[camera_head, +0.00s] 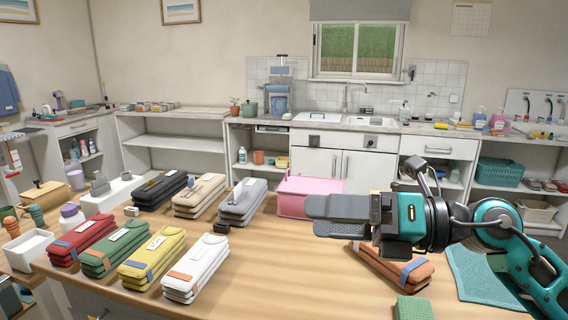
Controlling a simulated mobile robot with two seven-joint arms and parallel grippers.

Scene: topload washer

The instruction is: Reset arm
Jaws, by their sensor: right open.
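My right gripper (315,218) reaches in from the right and hangs above the right part of the wooden table (250,265). Its grey fingers point left and it is open, with nothing seen between them. Its teal and black arm bends down to the lower right corner. An orange-brown folded pouch (398,268) lies below the gripper and is partly hidden by it. My left gripper is not in view.
Stacked pouches in red (82,238), green (118,248), yellow (153,255) and white (195,268) lie left. A pink box (305,196) stands behind the gripper. A teal cloth (485,272) and green block (413,308) lie right. The front middle tabletop is clear.

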